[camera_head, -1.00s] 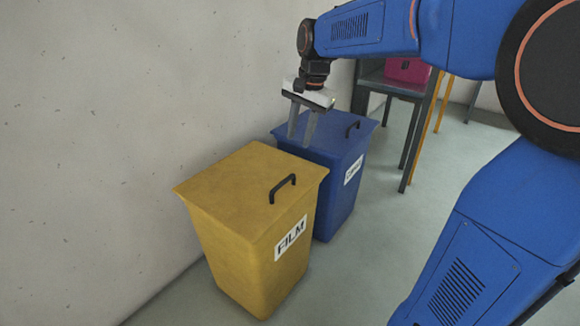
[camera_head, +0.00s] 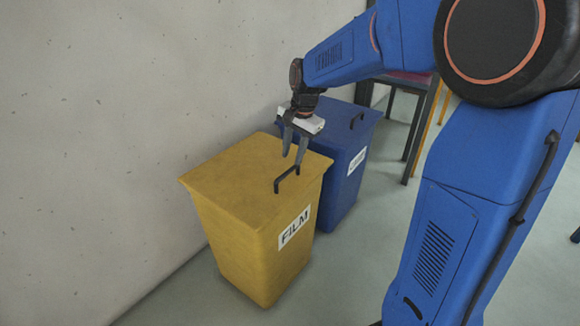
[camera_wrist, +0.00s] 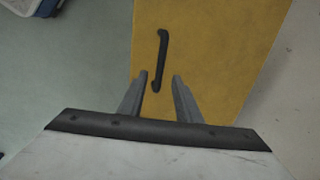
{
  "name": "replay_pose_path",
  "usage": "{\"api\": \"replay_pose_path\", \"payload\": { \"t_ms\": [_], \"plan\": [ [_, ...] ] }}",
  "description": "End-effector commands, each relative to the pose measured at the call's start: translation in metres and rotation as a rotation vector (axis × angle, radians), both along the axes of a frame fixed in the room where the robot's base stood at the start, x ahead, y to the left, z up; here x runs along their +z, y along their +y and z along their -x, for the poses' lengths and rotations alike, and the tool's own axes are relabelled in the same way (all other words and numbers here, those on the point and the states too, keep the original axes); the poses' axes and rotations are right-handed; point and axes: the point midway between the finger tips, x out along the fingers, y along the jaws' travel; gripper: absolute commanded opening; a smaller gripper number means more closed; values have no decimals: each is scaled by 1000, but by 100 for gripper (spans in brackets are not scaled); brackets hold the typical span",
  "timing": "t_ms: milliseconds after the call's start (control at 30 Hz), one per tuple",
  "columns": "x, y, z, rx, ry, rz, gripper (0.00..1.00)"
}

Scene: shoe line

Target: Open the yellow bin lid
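The yellow bin (camera_head: 262,240), labelled FILM, stands on the floor by the wall. Its yellow lid (camera_head: 235,172) is closed and has a black handle (camera_head: 287,179) near the front edge. My gripper (camera_head: 295,161) is above the lid, pointing down, its fingers open and close to the handle. In the wrist view the handle (camera_wrist: 161,58) lies ahead of the open fingers (camera_wrist: 158,76), its near end roughly between the fingertips. Nothing is held. Whether a finger touches the handle or lid cannot be told.
A blue bin (camera_head: 345,185) with a closed lid and white label stands right behind the yellow one. The wall (camera_head: 120,120) runs along the left. A dark table (camera_head: 425,105) is at the back right. The floor in front is clear.

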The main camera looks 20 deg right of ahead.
Motion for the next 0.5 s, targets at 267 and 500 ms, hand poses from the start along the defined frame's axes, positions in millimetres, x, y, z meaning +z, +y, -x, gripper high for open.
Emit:
{"api": "replay_pose_path", "payload": {
  "t_ms": [267,500],
  "plan": [
    [-42,5,-6,0,2,0,31],
    [-56,6,-9,0,0,0,31]
  ]
}}
